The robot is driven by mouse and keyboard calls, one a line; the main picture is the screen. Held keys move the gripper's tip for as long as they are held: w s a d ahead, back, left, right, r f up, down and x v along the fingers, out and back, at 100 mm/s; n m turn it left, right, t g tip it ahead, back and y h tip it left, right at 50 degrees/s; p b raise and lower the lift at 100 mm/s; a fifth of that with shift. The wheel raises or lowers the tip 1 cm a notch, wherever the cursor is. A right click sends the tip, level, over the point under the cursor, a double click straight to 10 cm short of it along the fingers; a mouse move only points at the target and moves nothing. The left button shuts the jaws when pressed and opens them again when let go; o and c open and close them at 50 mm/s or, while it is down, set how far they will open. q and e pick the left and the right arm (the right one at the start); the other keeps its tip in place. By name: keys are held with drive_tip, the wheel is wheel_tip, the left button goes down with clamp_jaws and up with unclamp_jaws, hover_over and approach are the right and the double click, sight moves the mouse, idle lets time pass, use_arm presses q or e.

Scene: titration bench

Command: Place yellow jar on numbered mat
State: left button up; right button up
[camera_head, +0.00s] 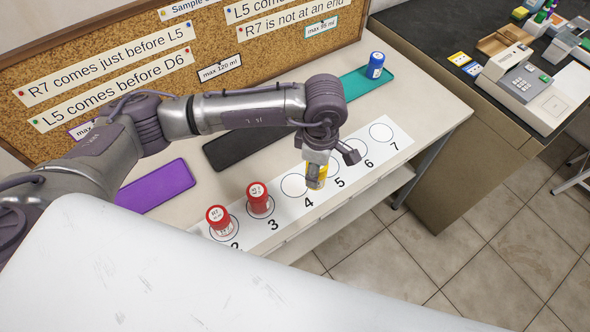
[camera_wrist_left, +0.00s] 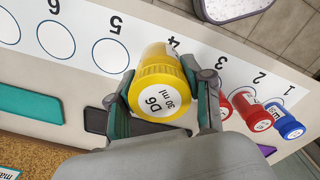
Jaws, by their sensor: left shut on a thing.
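The yellow jar (camera_head: 318,183) is held in my left gripper (camera_head: 317,168) over the numbered mat (camera_head: 402,140), between circles 4 and 5 in the head view. In the left wrist view, the yellow jar (camera_wrist_left: 158,85) has a lid marked "D6 30 ml" and sits between both fingers of my left gripper (camera_wrist_left: 162,98). It covers circle 4 there. I cannot tell whether its base touches the mat. Red jars (camera_head: 218,221) and (camera_head: 259,199) stand on circles 2 and 3. A blue jar (camera_wrist_left: 288,126) stands by number 1. My right gripper is out of view.
Circles 5, 6 and 7 hold no jar. Another blue jar (camera_head: 376,66) stands on a teal tray (camera_head: 358,84). A black tray (camera_head: 235,145) and a purple tray (camera_head: 157,185) lie behind the mat. A corkboard with clue strips (camera_head: 110,75) rises at the back.

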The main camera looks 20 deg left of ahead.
use_arm(q)
drive_tip(key=a+f, duration=0.1)
drive_tip(key=a, duration=0.1)
drive_tip(key=w+a+f+p, duration=0.1)
drive_tip(key=a+f, duration=0.1)
drive_tip(key=a, duration=0.1)
drive_tip(key=shift+w+a+f+p, duration=0.25)
drive_tip(key=shift+a+f+p, duration=0.05)
drive_tip(key=shift+p, duration=0.05)
wheel_tip(320, 180, down, 3)
drive_tip(key=shift+f+p, duration=0.15)
drive_tip(key=shift+p, duration=0.55)
drive_tip(key=shift+f, duration=0.25)
drive_tip(key=shift+f+b, duration=0.2)
drive_tip(key=shift+b, duration=0.1)
drive_tip(key=o, duration=1.1)
drive_tip(key=shift+o, duration=0.2)
